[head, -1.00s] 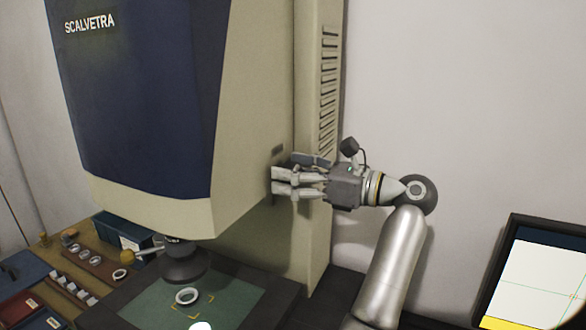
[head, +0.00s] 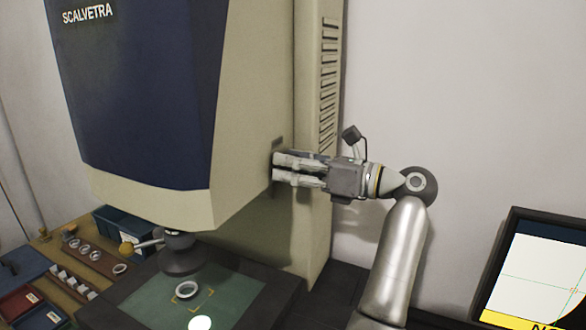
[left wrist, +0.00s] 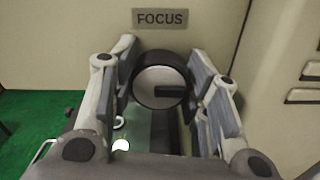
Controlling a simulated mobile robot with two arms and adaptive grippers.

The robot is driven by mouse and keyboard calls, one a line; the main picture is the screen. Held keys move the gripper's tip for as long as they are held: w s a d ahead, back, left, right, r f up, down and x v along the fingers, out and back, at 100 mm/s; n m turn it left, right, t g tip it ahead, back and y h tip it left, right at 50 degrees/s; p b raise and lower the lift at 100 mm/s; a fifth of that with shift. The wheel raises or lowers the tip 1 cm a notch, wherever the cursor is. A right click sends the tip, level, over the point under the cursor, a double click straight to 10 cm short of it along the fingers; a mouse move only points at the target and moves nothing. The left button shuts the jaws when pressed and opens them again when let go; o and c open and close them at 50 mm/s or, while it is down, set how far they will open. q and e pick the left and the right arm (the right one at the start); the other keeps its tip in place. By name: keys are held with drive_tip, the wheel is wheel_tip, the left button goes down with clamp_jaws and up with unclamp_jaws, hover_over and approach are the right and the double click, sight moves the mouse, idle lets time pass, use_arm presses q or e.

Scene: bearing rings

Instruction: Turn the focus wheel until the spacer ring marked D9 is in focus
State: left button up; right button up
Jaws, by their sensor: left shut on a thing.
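In the left wrist view the focus wheel (left wrist: 157,76), a dark round knob with a grey face and a black mark, sits below a FOCUS label (left wrist: 160,18). My left gripper (head: 275,169) is shut on this wheel at the side of the machine, one finger on each side. In the head view the gripper hides the wheel. A pale ring (head: 187,290) lies on the green stage (head: 240,291) under the lens (head: 181,258); no marking on it is readable. The screen (head: 538,268) is cut off at the right. My right gripper is not in view.
The tall machine (head: 135,90) fills the left and middle. A blue bin (head: 115,222), a brown rack of rings (head: 103,262) and red trays (head: 22,303) stand at lower left. The wall right of my arm is bare.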

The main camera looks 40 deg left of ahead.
use_arm(q)
drive_tip(key=shift+m, duration=0.4)
drive_tip(key=o, duration=1)
drive_tip(key=shift+o, duration=0.2)
drive_tip(key=v, duration=0.7)
drive_tip(key=shift+d, duration=0.25)
